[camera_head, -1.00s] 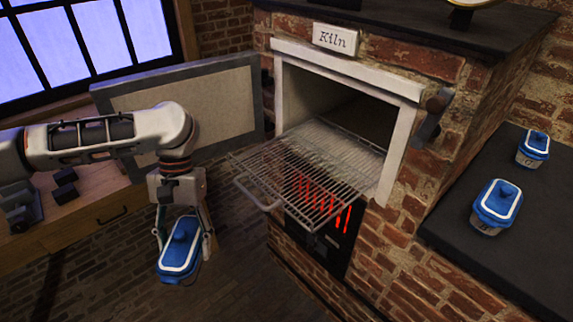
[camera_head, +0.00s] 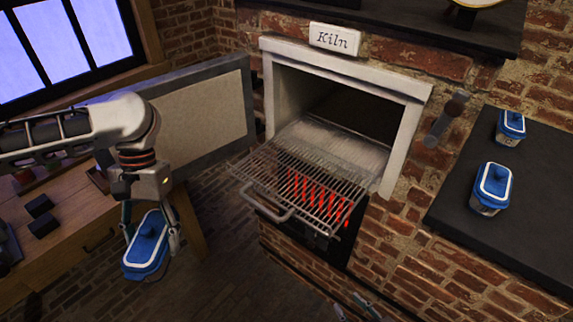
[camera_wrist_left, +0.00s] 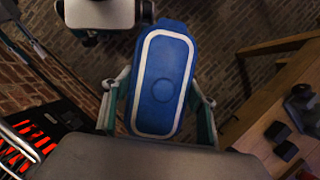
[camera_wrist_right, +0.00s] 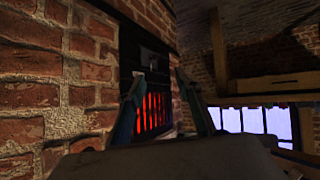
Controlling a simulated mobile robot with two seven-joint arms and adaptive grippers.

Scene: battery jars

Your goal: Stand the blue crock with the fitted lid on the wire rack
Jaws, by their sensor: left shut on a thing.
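My left gripper (camera_head: 150,250) is shut on a blue crock (camera_head: 143,262), holding it in the air left of the wire rack. In the left wrist view the crock's blue lid (camera_wrist_left: 163,85) with its white rim lies between the fingers; how tightly the lid sits is hard to tell. The wire rack (camera_head: 268,178) sticks out of the kiln mouth, with nothing on it. Two more blue-lidded crocks, a nearer one (camera_head: 490,188) and a farther one (camera_head: 510,127), stand on the dark counter. My right gripper (camera_wrist_right: 165,105) is open and empty, low in front of the kiln.
The kiln's door (camera_head: 200,115) stands open to the left. Red heating bars (camera_head: 325,200) glow beneath the rack. A wooden bench (camera_head: 75,215) with small dark blocks is behind my left arm. Brick wall (camera_head: 400,255) lies below the dark counter (camera_head: 455,215).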

